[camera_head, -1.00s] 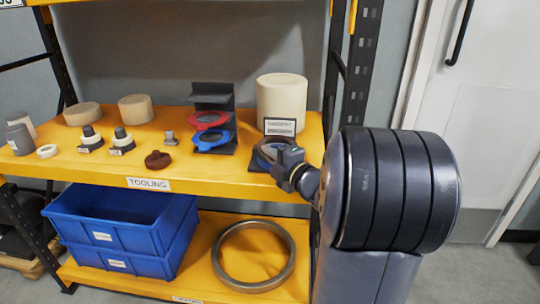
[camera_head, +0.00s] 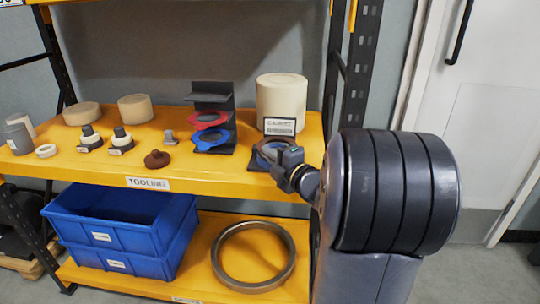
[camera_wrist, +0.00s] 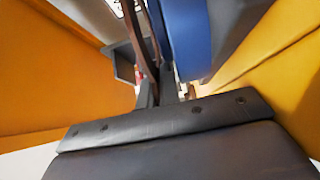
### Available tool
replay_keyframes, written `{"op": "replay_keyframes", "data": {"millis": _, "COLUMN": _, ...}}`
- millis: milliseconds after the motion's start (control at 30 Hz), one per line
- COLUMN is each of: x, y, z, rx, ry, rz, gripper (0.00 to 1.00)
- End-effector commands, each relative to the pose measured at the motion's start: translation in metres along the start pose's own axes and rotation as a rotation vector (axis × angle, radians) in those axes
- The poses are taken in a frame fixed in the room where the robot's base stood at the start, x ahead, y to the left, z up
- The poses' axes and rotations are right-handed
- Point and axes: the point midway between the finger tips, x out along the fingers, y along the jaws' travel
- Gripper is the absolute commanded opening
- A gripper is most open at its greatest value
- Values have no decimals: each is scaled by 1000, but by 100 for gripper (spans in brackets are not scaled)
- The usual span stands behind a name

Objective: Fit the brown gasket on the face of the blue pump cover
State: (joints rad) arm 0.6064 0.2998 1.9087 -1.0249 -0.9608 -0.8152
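In the wrist view a thin brown strip, the gasket seen edge-on (camera_wrist: 137,36), runs down between the narrow dark fingers of my gripper (camera_wrist: 160,92), which look shut on it. A large blue surface, the pump cover (camera_wrist: 187,42), stands close on its right; I cannot tell if they touch. In the head view my gripper (camera_head: 290,160) is at the right end of the shelf, in front of the cover's blue part (camera_head: 263,161) on a dark base. My gripper and arm partly hide the cover there, and the gasket is hard to make out.
A dark stand (camera_head: 211,98) with a red ring (camera_head: 209,119) and a blue ring (camera_head: 211,139) is to the left. A cream cylinder (camera_head: 281,96) and a label plate (camera_head: 280,126) stand behind. A brown lump (camera_head: 157,159) lies near the front edge of the yellow shelf (camera_head: 215,173).

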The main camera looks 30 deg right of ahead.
Motion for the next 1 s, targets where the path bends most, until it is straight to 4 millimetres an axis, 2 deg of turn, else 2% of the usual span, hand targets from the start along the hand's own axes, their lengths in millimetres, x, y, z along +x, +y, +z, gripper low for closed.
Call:
{"op": "replay_keyframes", "data": {"millis": 33, "x": 0, "y": 0, "z": 0, "rx": 0, "ry": 0, "rz": 0, "gripper": 5}}
{"op": "replay_keyframes", "data": {"millis": 333, "x": 0, "y": -2, "z": 0, "rx": 1, "ry": -1, "rz": -3, "gripper": 29}}
{"op": "replay_keyframes", "data": {"millis": 1000, "x": -3, "y": -7, "z": -2, "rx": 5, "ry": -1, "rz": -15, "gripper": 29}}
